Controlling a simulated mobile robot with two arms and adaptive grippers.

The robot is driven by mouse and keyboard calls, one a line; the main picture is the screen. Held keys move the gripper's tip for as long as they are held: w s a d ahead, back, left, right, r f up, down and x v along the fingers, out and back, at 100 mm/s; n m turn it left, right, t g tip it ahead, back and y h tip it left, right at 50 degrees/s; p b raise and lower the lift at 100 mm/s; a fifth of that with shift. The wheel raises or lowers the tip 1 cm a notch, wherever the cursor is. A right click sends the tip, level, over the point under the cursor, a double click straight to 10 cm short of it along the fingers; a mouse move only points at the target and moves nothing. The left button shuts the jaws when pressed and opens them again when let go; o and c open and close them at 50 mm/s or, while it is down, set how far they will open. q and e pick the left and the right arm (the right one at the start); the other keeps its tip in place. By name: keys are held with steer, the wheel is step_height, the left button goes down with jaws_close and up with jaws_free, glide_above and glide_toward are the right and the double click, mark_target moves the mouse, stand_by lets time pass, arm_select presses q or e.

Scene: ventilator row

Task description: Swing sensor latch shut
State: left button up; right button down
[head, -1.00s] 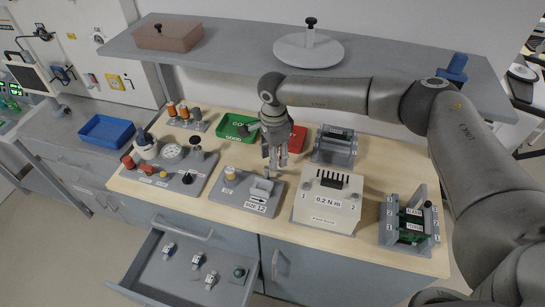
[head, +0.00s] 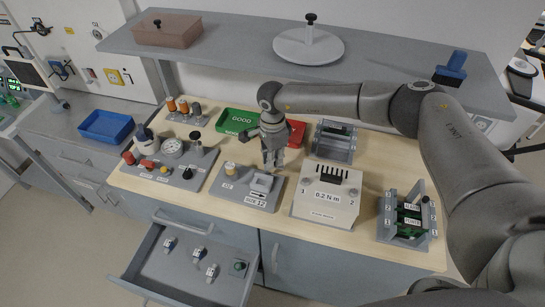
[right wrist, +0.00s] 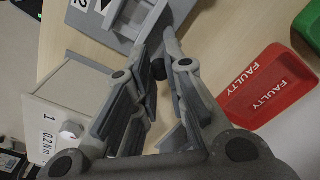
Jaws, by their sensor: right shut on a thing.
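The grey fixture plate marked SIZE 12 (head: 228,188) sits on the bench, with a pale sensor-latch frame (head: 262,183) at its right side. It also shows at the top of the right wrist view (right wrist: 112,22). My right gripper (head: 270,166) points down just behind the latch frame. In the right wrist view its fingertips (right wrist: 160,62) are close together around a small dark knob-like part (right wrist: 158,69) beside the plate. The fingers hide part of the latch, so its exact angle is unclear. My left gripper is out of view.
A 0.2 N m box (head: 325,205) stands close to the right of the plate, and a gauge panel (head: 165,175) to its left. Green GOOD (head: 236,121) and red FAULTY (right wrist: 268,88) trays lie behind. An open drawer (head: 190,255) juts out in front. A shelf (head: 240,45) overhangs.

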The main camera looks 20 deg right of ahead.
steer(key=shift+m+b, duration=0.55)
steer(key=shift+m, duration=0.15)
steer(key=shift+s+a+f+m+b, duration=0.1)
steer(key=shift+a+m+b, duration=0.05)
steer(key=shift+m+b, duration=0.5)
steer(key=m+b, duration=0.2)
steer(key=a+m+b, duration=0.1)
steer(key=m, duration=0.2)
steer(key=shift+s+m+b, duration=0.2)
steer(key=shift+m+b, duration=0.05)
steer(key=shift+b, duration=0.1)
steer(key=m+b, duration=0.4)
steer(key=m, duration=0.1)
steer(key=shift+a, duration=0.4)
steer(key=shift+w+a+r+m+b, duration=0.15)
steer(key=shift+m+b, duration=0.4)
steer(key=shift+m, duration=0.55)
steer(key=shift+w+a+r+m+b, duration=0.15)
steer(key=shift+m+b, duration=0.4)
steer(key=shift+m, duration=0.55)
steer(key=shift+s, duration=0.1)
